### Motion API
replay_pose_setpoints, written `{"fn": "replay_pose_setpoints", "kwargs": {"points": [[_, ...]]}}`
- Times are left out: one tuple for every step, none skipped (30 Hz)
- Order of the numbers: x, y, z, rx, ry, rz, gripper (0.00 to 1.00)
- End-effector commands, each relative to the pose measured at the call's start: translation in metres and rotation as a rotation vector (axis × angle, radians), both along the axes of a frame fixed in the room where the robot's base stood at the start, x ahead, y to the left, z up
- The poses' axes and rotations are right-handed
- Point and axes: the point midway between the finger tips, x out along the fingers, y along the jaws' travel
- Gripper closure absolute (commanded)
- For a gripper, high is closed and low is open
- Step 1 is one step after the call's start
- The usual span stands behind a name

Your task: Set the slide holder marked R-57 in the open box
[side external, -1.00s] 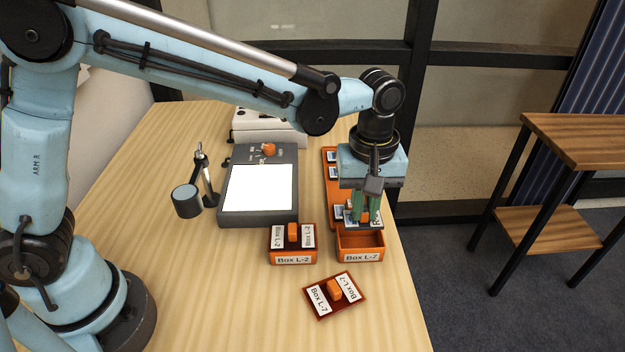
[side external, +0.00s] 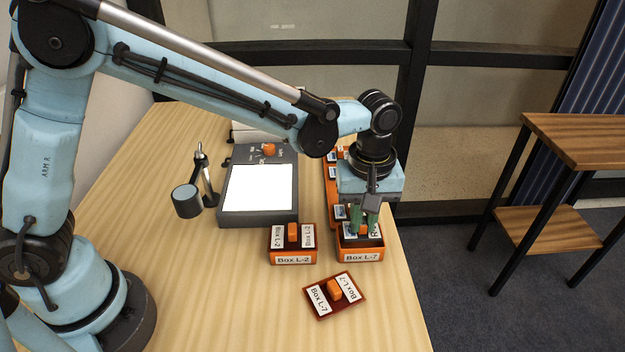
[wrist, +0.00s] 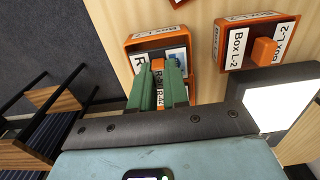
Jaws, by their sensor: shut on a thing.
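My gripper (side external: 362,229) points down with its green fingers shut on a slide holder (side external: 376,230). The holder's white label shows an "R"; the rest is hidden by the fingers. In the wrist view the holder (wrist: 176,56) sits between the fingers, within the outline of the open box. The open box (side external: 361,257), orange and marked Box L-7, stands near the table's right edge; it also shows in the wrist view (wrist: 137,41). The holder's lower part is behind the box's front wall, so I cannot tell whether it touches the floor.
A lid (side external: 320,301) marked Box L-7 lies on the table in front. A closed Box L-2 (side external: 292,260) stands just left of the open box. An orange rack (side external: 333,190) with more holders lies behind. A lit light panel (side external: 259,188) and a magnifier stand (side external: 187,200) are further left.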

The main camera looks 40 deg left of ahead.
Motion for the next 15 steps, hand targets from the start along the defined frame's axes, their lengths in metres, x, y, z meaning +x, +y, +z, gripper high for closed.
{"fn": "replay_pose_setpoints", "kwargs": {"points": [[0.0, 0.0, 0.0, 0.0, 0.0, 0.0, 1.0], [0.0, 0.0, 0.0, 0.0, 0.0, 0.0, 1.0], [0.0, 0.0, -0.001, 0.0, 0.0, 0.0, 1.0], [0.0, 0.0, -0.001, 0.0, 0.0, 0.0, 1.0], [0.0, 0.0, -0.002, 0.0, 0.0, 0.0, 1.0], [0.0, 0.0, -0.003, 0.0, 0.0, 0.0, 1.0], [0.0, 0.0, -0.004, 0.0, 0.0, 0.0, 1.0], [0.0, 0.0, -0.006, 0.0, 0.0, 0.0, 1.0], [0.0, 0.0, -0.008, 0.0, 0.0, 0.0, 1.0], [0.0, 0.0, -0.009, 0.0, 0.0, 0.0, 1.0], [0.0, 0.0, -0.01, 0.0, 0.0, 0.0, 1.0], [0.0, 0.0, -0.012, 0.0, 0.0, 0.0, 1.0], [0.0, 0.0, -0.014, 0.0, 0.0, 0.0, 1.0], [0.0, 0.0, -0.015, 0.0, 0.0, 0.0, 1.0], [0.0, 0.0, -0.016, 0.0, 0.0, 0.0, 1.0]]}}
